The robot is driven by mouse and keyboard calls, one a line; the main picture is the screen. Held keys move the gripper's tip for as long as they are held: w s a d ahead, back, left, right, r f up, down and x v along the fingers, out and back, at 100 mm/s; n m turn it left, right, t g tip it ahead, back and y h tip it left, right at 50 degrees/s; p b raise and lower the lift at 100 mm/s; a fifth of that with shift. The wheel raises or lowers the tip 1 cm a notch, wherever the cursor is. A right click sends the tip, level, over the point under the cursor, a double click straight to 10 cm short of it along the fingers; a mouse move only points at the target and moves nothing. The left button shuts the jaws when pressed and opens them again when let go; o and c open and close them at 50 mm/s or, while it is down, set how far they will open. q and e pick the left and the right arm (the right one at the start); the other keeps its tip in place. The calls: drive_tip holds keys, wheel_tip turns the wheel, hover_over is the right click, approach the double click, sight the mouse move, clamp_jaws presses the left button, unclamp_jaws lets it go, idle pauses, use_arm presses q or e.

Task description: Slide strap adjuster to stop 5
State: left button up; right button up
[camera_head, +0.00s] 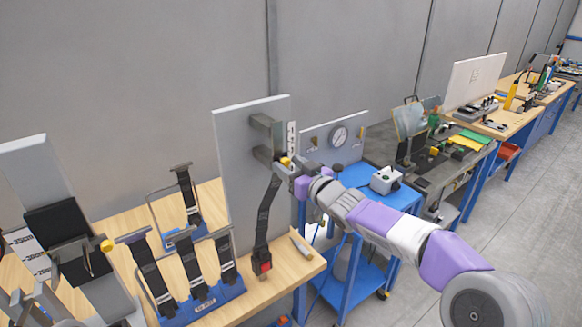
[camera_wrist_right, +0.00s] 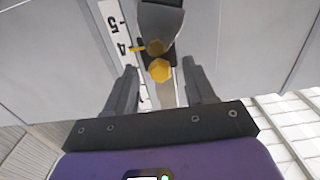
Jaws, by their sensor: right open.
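The strap adjuster's yellow knob (camera_head: 285,162) is on the upright grey panel (camera_head: 233,160). In the right wrist view the knob (camera_wrist_right: 159,70) lies ahead, between the fingers, with a visible gap on each side. A white numbered scale (camera_wrist_right: 113,25) shows 5 and 4 upside down. A small yellow pointer (camera_wrist_right: 138,48) sits about level with the 4. The black strap (camera_head: 266,215) runs down to a red buckle (camera_head: 262,263). My right gripper (camera_head: 294,169) is open and empty at the knob. My left gripper is not seen.
Several strap pieces stand in a blue holder (camera_head: 205,303) on the wooden bench (camera_head: 292,270). A grey rod (camera_head: 301,246) lies near the bench edge. Right of the panel is a blue cart (camera_head: 400,197) with a gauge board (camera_head: 340,134) and a white box (camera_head: 386,180).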

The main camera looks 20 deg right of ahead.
clamp_jaws()
wheel_tip(320, 180, down, 3)
drive_tip(key=shift+b, duration=0.95)
unclamp_jaws()
drive_tip(key=shift+r, duration=0.1)
drive_tip(key=shift+s, duration=0.1)
